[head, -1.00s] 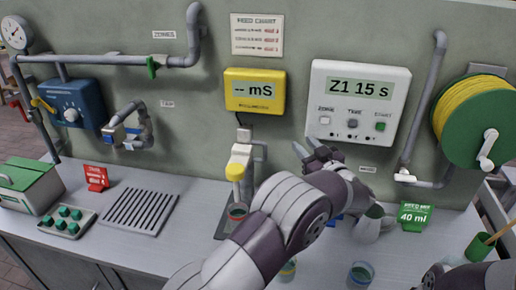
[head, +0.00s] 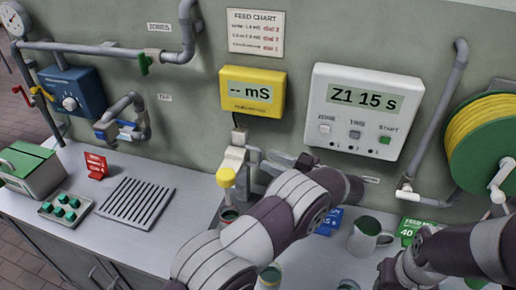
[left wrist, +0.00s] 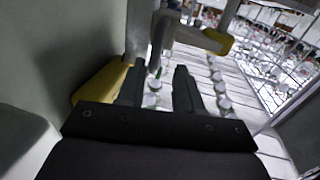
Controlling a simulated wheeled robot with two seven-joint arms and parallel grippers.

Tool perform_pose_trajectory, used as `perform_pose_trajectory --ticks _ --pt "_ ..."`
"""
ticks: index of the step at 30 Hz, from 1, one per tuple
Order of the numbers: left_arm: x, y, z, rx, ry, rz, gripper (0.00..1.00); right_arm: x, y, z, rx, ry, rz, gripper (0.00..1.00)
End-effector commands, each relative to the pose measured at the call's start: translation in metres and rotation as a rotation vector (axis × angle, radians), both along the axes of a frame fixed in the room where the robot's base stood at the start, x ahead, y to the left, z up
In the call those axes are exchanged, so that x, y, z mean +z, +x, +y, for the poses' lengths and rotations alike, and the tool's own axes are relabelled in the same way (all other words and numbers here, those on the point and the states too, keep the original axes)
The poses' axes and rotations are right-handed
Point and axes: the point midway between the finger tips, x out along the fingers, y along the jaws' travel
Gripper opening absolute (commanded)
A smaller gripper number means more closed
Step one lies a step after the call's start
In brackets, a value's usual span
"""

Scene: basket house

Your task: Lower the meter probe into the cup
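The meter probe (head: 227,178) has a yellow end and sits on a white holder below the yellow meter (head: 253,93), which reads "-- mS". In the left wrist view my left gripper (left wrist: 158,88) is open, with nothing held; a yellow end (left wrist: 217,40) shows beyond the fingers. My right arm is at lower right; its fingers are not clear.
A grey jug (head: 366,236), a blue card (head: 328,222) and a green card (head: 412,230) stand on the counter to the right. A slotted drain plate (head: 135,203) lies left of the cup. A white timer box (head: 361,115) and pipes are on the wall.

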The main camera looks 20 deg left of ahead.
Motion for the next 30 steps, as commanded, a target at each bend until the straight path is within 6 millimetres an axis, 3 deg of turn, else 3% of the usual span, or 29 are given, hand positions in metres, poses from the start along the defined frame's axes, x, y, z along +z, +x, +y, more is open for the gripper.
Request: perform_pose_trajectory --ticks 1,6,17,21,26,30 --pt "0.005 0.002 0.012 0.002 0.0 0.002 0.35 0.009 0.0 0.0 0.0 0.0 0.0 0.43" --pt "0.002 0.009 0.04 0.0 0.0 0.001 0.35 0.018 0.0 0.0 0.0 0.0 0.0 0.43" --pt "-0.001 0.012 0.049 -0.002 0.0 -0.001 0.35 0.019 0.0 0.0 0.0 0.0 0.0 0.43" --pt "-0.001 0.012 0.048 -0.002 0.0 -0.001 0.0 0.019 0.0 0.0 0.0 0.0 0.0 0.43" --pt "-0.002 0.012 0.048 -0.003 0.0 -0.001 0.0 0.018 0.0 0.0 0.0 0.0 0.0 0.43" --pt "-0.018 0.012 0.048 -0.002 0.0 0.0 0.0 0.004 0.0 0.0 0.0 0.0 0.0 0.43"
